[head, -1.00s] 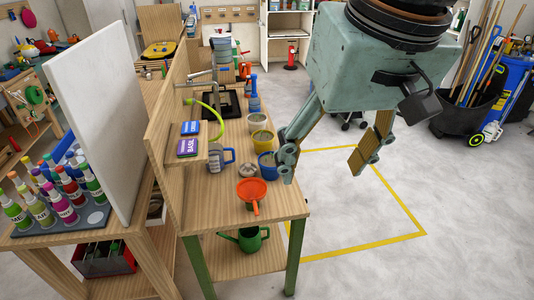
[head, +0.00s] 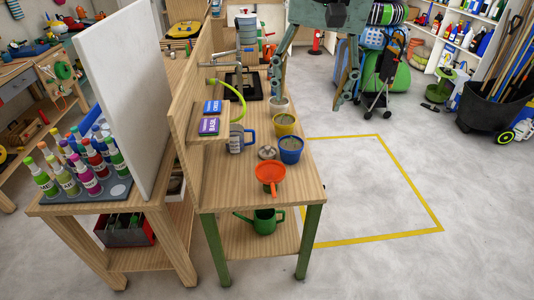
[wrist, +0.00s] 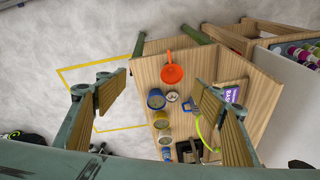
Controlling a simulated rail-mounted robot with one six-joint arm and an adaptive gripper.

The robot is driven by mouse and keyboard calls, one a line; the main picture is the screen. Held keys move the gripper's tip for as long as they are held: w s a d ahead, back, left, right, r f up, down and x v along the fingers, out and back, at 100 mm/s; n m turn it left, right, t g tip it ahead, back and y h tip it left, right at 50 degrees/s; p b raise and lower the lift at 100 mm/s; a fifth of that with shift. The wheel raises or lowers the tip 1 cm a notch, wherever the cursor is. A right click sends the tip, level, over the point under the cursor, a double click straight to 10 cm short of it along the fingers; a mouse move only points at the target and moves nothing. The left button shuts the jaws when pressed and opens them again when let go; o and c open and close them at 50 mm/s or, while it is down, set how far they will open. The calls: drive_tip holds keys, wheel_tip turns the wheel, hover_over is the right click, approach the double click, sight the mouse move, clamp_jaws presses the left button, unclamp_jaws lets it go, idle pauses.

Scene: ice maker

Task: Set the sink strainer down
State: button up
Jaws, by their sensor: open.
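The sink strainer looks to be the small round grey metal piece (head: 267,153) lying on the wooden bench top (head: 245,192), just left of the blue pot. It also shows in the wrist view (wrist: 172,96), flat on the bench beside the pots. My gripper (head: 309,99) is open, with a wide gap and nothing between its fingers. It hangs in the air beyond the strainer, near the bench's right side, clearly apart from it. In the wrist view both padded fingers (wrist: 160,90) frame the bench from well above.
A blue pot (head: 290,150), a yellow pot (head: 284,125) and an orange funnel-like piece (head: 270,177) stand close to the strainer. A mug (head: 237,141) is left of it. A dark sink (head: 246,87) with a tap lies farther back. Open floor lies to the right.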

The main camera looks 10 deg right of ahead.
drive_tip(key=w+f+m, duration=0.2)
drive_tip(key=w+f, duration=0.2)
drive_tip(key=w, duration=0.7)
drive_tip(key=m+g+b, duration=0.1)
drive_tip(key=m+g, duration=0.2)
drive_tip(key=m, duration=0.5)
hover_over(267, 148)
wheel_tip(267, 148, down, 32)
drive_tip(key=shift+d, duration=0.1)
drive_tip(key=shift+f, duration=0.15)
wheel_tip(267, 148, down, 6)
drive_tip(key=shift+f+b, duration=0.25)
drive_tip(key=shift+b, duration=0.2)
drive_tip(key=shift+f, duration=0.9)
